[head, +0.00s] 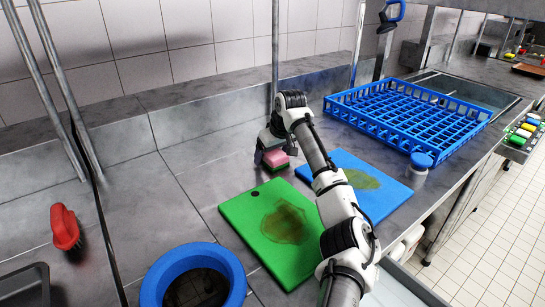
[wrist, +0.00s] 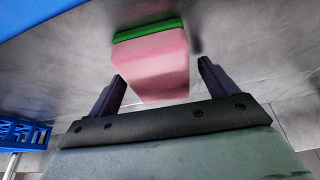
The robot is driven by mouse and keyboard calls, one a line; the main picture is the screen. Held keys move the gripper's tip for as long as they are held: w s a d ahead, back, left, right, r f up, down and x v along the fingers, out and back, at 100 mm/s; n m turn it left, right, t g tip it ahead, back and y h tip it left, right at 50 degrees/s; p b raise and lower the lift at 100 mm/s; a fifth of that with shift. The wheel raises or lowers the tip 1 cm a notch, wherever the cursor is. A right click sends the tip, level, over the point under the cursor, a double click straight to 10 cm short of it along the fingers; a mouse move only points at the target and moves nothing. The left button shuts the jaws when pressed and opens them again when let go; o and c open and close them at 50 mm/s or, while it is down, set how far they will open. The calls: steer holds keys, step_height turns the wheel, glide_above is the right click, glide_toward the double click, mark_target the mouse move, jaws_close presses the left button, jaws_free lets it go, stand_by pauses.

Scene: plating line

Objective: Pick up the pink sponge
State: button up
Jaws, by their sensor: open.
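The pink sponge (head: 275,159) lies on the steel counter, behind the green cutting board, in the head view. My gripper (head: 268,150) is right at it, partly covering it. In the wrist view the sponge (wrist: 158,66) is a pink block with a green layer along its far edge. The two dark fingers of my gripper (wrist: 161,84) stand apart, with the sponge's near end between or just ahead of their tips. I cannot tell whether either finger touches it.
A green board (head: 248,217) and a blue board (head: 340,163), both stained, lie nearby. A blue rack (head: 362,121) stands at the back right. A blue-rimmed ring (head: 163,270) and a red brush (head: 64,228) are at left. A steel wall rises behind the sponge.

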mark_target(273, 152)
steer(key=shift+f+p, duration=0.2)
steer(key=shift+p, duration=0.1)
steer(key=c, duration=1.1)
steer(key=shift+o, duration=0.2)
steer(key=shift+r+b, duration=0.1)
steer(key=shift+b, duration=0.25)
step_height(273, 152, up, 20)
steer(key=b, duration=0.1)
steer(key=shift+r, duration=0.15)
steer(key=shift+o, duration=1.4)
steer(key=shift+c, duration=1.1)
